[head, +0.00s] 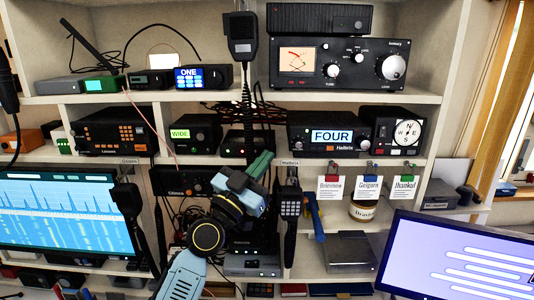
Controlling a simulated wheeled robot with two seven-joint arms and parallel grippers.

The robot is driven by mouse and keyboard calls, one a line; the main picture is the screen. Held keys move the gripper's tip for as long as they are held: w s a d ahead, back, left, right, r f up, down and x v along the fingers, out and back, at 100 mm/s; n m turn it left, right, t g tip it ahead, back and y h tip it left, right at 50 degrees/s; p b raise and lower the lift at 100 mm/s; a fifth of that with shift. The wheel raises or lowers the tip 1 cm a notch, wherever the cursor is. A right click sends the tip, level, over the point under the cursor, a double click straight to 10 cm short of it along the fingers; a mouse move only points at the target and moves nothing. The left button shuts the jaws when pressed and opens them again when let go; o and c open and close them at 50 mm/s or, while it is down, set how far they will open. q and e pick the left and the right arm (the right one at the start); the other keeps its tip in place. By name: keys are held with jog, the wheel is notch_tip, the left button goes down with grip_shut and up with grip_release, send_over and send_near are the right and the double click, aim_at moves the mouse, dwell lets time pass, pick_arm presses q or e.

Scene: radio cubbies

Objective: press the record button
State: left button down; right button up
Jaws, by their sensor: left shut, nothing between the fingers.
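My left arm rises from the bottom of the view, and my left gripper (261,164) is shut and empty in front of the middle cubbies. I cannot read any label that marks a record button. The gripper and arm hide part of the equipment behind them. My right gripper is not in view.
A hand microphone (242,36) hangs with its coiled cord above the gripper. A handheld keypad unit (290,207) hangs close to its right. Monitors stand at lower left (62,215) and lower right (455,255). Loose cables cross the cubbies.

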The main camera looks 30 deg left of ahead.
pick_arm(q)
jog(key=shift+s+d, duration=0.25)
jog(key=shift+s, duration=0.2)
jog(key=s+d+p, duration=0.1)
jog(key=s+d, duration=0.2)
jog(key=s, duration=0.2)
jog(key=shift+p, duration=0.3)
